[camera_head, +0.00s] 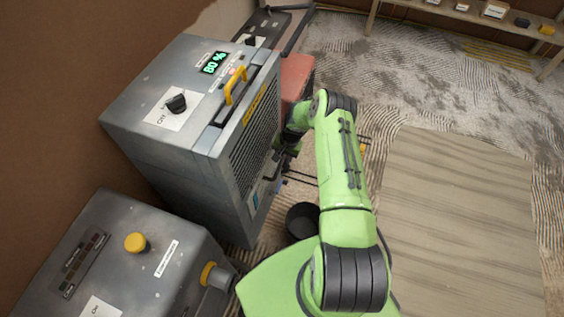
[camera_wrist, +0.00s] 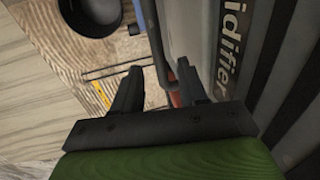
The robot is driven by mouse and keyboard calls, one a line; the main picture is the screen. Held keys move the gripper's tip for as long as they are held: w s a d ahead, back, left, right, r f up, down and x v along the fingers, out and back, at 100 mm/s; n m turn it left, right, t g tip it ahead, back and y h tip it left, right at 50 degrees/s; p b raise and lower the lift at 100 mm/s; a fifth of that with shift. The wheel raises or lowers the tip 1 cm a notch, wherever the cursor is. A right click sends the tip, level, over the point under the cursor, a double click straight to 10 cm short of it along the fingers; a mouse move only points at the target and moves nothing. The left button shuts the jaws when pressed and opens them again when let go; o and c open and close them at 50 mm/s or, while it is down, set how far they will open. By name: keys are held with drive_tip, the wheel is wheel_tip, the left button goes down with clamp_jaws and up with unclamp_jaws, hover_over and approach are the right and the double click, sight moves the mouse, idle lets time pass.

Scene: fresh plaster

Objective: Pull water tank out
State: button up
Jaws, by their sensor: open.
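The grey dehumidifier (camera_head: 180,115) stands upright at the left, with a green display and a yellow handle on top. Its louvred front faces my arm. A blue strip (camera_head: 256,196) shows low on that front, where the water tank seems to sit; the tank's outline is not clear. My gripper (camera_head: 283,156) is low beside the front, partly hidden by my arm. In the wrist view my gripper (camera_wrist: 158,68) is open, its two dark fingers apart. A dark bent bar, seemingly a handle (camera_wrist: 178,68), stands out near the right finger; I cannot tell whether they touch.
A black bucket (camera_head: 302,220) stands on the floor near the machine's front. Another grey machine (camera_head: 135,262) with a yellow knob is at the lower left. A reddish object (camera_head: 297,74) lies beyond the dehumidifier. A wooden board (camera_head: 455,215) covers the right floor; a shelf (camera_head: 470,14) is at the back.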

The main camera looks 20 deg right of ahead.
drive_tip(key=shift+w+a+f, duration=0.1)
drive_tip(key=shift+f, duration=0.55)
drive_tip(key=shift+w+a+f, duration=0.1)
drive_tip(key=shift+f, duration=0.5)
clamp_jaws()
